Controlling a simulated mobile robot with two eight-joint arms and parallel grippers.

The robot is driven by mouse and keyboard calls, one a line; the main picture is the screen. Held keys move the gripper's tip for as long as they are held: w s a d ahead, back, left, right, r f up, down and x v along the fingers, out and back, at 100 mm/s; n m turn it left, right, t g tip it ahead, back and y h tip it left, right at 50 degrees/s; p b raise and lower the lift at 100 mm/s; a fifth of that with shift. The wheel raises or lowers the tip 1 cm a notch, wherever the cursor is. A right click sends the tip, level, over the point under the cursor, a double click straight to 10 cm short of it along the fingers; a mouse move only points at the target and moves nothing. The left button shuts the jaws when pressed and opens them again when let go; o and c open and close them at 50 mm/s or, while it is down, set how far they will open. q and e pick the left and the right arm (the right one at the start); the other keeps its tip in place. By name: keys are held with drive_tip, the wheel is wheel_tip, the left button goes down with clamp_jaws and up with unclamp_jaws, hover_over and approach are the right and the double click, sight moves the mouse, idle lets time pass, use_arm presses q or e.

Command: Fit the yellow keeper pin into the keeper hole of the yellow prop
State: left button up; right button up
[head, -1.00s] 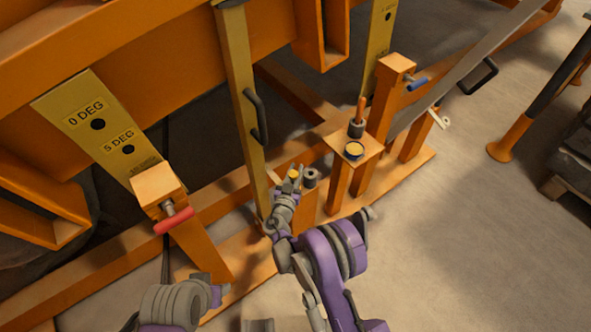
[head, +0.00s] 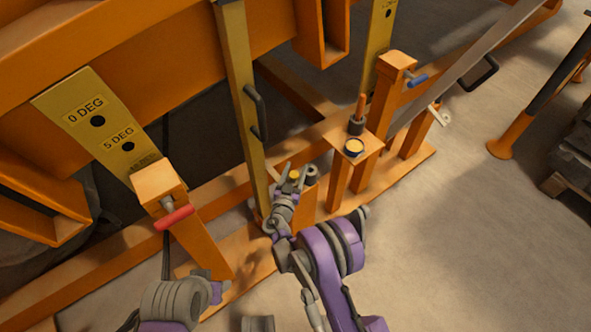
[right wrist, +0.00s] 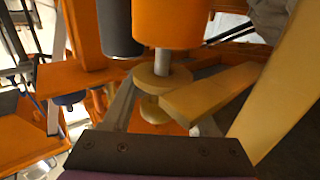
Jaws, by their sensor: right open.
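The yellow prop (head: 240,100) is a tall yellow bar with a black handle, upright in the head view. In the right wrist view its bar (right wrist: 285,85) stands at the right, with a flat yellow lug (right wrist: 210,92) reaching left. The yellow keeper pin (head: 294,174) shows as a small yellow end beside the prop's lower part. In the right wrist view yellow discs on a grey shank (right wrist: 163,83) lie by the lug's end. My right gripper (head: 291,172) is open around it, fingers apart. Whether the pin sits in the keeper hole is hidden. My left gripper's fingers do not show.
A dark grey cylinder (head: 311,173) stands close right of the right gripper. An orange shelf (head: 369,142) holds a yellow-topped round part (head: 354,148) and an orange-handled pin (head: 361,108). A red-handled post (head: 175,218) stands left.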

drive_tip(key=p+v, duration=0.1)
drive_tip(key=v, duration=0.9)
drive_tip(key=shift+s+p, duration=0.2)
drive_tip(key=shift+p, duration=0.2)
drive_tip(key=shift+a, duration=0.1)
